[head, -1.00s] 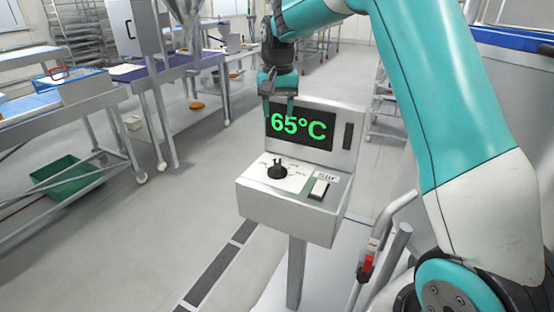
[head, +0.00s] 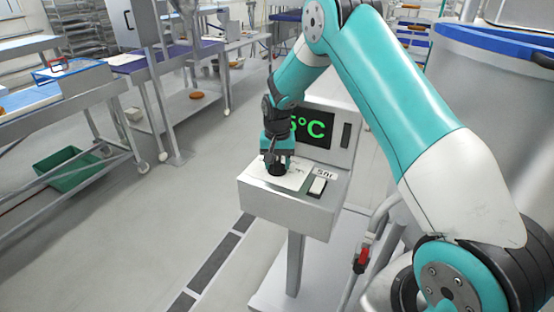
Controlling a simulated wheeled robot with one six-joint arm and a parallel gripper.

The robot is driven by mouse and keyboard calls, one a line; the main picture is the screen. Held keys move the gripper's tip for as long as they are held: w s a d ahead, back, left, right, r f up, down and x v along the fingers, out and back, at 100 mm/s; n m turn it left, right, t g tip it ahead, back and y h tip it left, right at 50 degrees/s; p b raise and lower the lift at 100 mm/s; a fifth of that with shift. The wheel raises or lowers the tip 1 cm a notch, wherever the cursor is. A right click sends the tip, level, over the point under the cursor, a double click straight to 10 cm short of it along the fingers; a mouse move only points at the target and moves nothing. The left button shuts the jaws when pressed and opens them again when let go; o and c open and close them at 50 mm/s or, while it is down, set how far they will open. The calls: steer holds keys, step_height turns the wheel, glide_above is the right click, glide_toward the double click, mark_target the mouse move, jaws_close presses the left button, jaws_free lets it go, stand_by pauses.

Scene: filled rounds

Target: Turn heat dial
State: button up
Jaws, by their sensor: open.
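The heat dial (head: 277,169) is a small black knob on a white plate on the sloped top of a grey control box (head: 285,204) on a post. My gripper (head: 277,165) points down at the dial, with its fingers at or around it. The gripper is open; whether the fingers touch the dial is too small to tell. The gripper and arm hide part of the dial's markings. The display (head: 316,130) stands behind the dial with green characters.
A rocker switch (head: 318,186) sits right of the dial on the same panel. A large steel vessel with a blue rim (head: 500,45) stands at the right. Steel tables (head: 60,100) and a green crate (head: 68,172) are at the left. The floor left of the box is clear.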

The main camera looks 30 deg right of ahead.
steer(key=shift+c, duration=0.2)
jaws_close()
steer(key=shift+n, duration=0.3)
steer(key=n+b, duration=0.2)
steer(key=n, duration=0.2)
steer(key=shift+d+f+n+b, duration=0.1)
steer(key=shift+n+b, duration=0.2)
steer(key=n+b, duration=0.1)
steer(key=n, duration=0.3)
steer(key=shift+d+n, duration=0.1)
steer(key=shift+n, duration=0.3)
steer(key=shift+o, duration=0.2)
jaws_free()
